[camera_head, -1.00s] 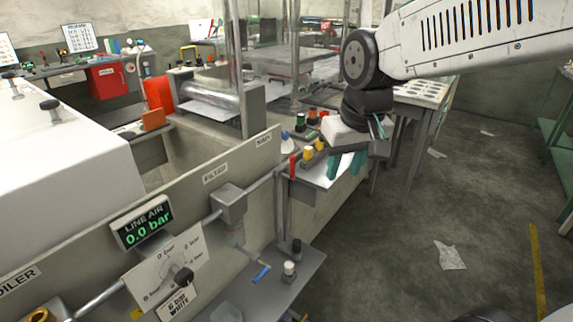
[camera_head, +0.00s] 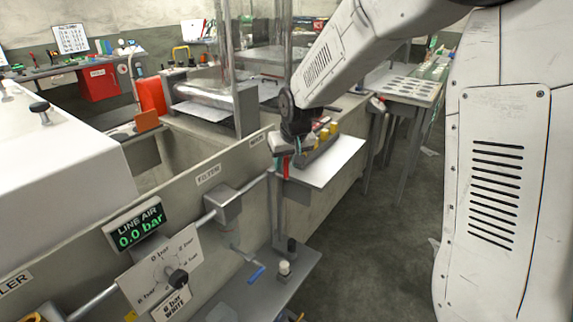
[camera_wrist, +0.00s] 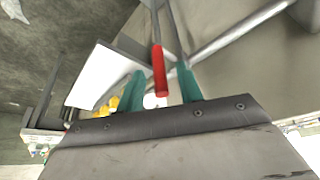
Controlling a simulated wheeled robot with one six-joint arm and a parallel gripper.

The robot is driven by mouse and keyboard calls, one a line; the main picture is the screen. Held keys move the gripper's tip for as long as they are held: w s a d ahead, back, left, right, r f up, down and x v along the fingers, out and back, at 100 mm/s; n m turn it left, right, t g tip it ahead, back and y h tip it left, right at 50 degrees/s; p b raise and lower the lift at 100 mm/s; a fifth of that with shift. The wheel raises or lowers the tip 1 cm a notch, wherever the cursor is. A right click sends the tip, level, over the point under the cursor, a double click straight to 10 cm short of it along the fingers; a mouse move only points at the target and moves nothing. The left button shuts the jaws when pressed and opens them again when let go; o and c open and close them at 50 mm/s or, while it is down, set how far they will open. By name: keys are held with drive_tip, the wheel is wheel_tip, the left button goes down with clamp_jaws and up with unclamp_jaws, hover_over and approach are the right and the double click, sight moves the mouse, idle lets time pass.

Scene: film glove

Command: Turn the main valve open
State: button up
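The red lever handle (camera_head: 286,167) stands on the pipe near the MAIN sign (camera_head: 258,140); I take it for the main valve. My gripper (camera_head: 288,160) is right at it in the head view, partly hiding it. In the wrist view the red handle (camera_wrist: 159,72) shows between the two teal fingers of my gripper (camera_wrist: 162,80). Gaps show on both sides of the handle, so the fingers are open. I cannot tell whether the handle is deep enough to lie fully between them. The line air display (camera_head: 139,227) reads 0.0 bar.
A filter block (camera_head: 226,204) sits on the pipe left of the handle, with a pressure dial (camera_head: 165,268) further left. A white board (camera_head: 333,160) with yellow-topped items lies just right of my gripper. A lower grey shelf (camera_head: 250,290) is below.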

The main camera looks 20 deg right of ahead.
drive_tip(key=shift+x, duration=0.85)
clamp_jaws()
